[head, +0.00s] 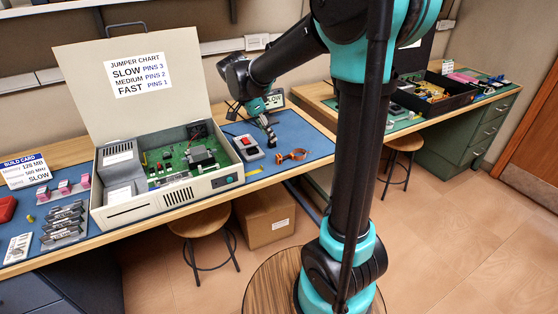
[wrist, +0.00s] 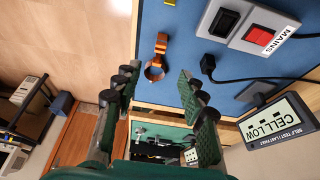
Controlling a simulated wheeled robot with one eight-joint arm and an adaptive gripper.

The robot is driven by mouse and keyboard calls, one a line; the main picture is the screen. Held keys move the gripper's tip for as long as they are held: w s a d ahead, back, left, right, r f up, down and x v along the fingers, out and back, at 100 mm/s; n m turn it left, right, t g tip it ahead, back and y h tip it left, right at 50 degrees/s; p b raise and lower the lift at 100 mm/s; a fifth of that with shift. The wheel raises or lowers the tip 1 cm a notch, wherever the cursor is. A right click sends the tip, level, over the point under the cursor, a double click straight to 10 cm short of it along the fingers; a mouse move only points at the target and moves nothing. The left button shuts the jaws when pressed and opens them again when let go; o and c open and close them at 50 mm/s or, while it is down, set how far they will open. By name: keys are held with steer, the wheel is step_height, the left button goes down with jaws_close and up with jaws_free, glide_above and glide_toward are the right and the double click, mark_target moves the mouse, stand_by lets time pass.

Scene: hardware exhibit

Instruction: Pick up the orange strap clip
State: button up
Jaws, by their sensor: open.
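The orange strap clip (head: 291,155) lies on the blue mat near the right end of the front bench in the head view. In the wrist view the clip (wrist: 155,72) shows a ring with a straight stem, flat on the mat. My gripper (head: 268,132) is above the mat, left of and behind the clip in the head view. In the wrist view my gripper (wrist: 157,84) has its fingers spread, with nothing between them. The clip appears beyond the fingertips, roughly centred across the gap and apart from both fingers.
A switch box with a red MAINS switch (wrist: 262,36) and cable lies beside the clip. A self-test meter (wrist: 272,122) stands nearby. An open computer case (head: 170,197) stands left on the bench. The mat around the clip is mostly bare.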

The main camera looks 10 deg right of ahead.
mark_target(278, 155)
steer(key=x, duration=0.7)
steer(key=shift+d+f, duration=0.15)
steer(key=shift+f, duration=0.15)
steer(key=shift+a+x, duration=0.2)
steer(key=shift+x, duration=2.45)
steer(key=shift+f, duration=0.1)
steer(key=c, duration=0.9)
